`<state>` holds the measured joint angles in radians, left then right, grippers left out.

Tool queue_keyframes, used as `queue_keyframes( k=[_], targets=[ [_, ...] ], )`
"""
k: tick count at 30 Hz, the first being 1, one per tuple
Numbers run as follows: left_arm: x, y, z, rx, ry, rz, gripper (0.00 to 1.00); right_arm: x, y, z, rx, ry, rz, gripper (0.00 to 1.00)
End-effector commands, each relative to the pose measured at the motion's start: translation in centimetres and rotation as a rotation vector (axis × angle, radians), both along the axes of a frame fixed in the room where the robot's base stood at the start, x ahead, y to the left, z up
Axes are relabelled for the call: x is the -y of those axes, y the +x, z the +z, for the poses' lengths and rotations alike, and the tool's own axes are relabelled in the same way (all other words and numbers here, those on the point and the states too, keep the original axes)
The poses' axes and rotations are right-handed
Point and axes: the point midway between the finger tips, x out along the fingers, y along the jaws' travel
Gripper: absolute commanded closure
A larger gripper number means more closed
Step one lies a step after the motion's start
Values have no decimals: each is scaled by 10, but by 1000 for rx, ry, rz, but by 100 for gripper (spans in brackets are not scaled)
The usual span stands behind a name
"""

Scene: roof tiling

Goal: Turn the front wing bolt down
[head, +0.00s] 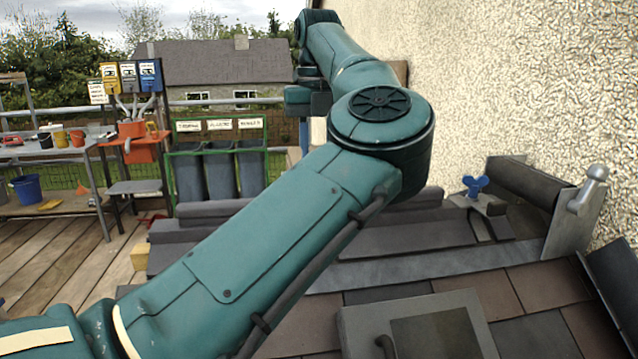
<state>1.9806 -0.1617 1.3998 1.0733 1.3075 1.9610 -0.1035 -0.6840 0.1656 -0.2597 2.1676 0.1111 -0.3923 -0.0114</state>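A blue wing bolt (475,186) stands upright on a metal fitting beside the dark rounded ridge tile (540,190), near the rendered wall. It is the only wing bolt I can make out; I cannot tell whether it is the front one. My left arm crosses the middle of the head view and its elbow hides part of the roof. Its far end hangs down left of the elbow, well away from the bolt, with the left gripper (303,130) small and partly hidden, its fingers unclear. My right gripper is not in view.
A grey metal plate with a rounded knob (594,174) stands at the right end of the ridge. A grey hatch (418,326) lies on the brown and grey tiles in front. The pebbled wall (520,80) closes the right side. A green rack (219,165) and workbenches stand at left.

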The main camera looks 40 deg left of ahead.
Motion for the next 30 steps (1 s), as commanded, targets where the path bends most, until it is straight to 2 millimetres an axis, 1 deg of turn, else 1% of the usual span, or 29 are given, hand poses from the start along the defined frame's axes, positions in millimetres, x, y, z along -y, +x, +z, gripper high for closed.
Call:
queue_keyframes(
  k=[1,3,6,9,13,21,30],
  targets=[
    [1,0,-12,-2,-1,1,70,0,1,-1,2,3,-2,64],
    [1,0,-24,-1,-2,2,70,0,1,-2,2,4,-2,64],
    [1,0,-38,-1,0,0,70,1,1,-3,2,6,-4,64],
    [0,0,-47,0,1,1,70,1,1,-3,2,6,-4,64],
    [0,0,-53,-1,1,0,70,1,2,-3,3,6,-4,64],
    [0,0,-54,1,1,0,70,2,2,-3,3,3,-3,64],
    [0,0,-54,1,1,0,95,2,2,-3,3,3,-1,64]
  ],
)
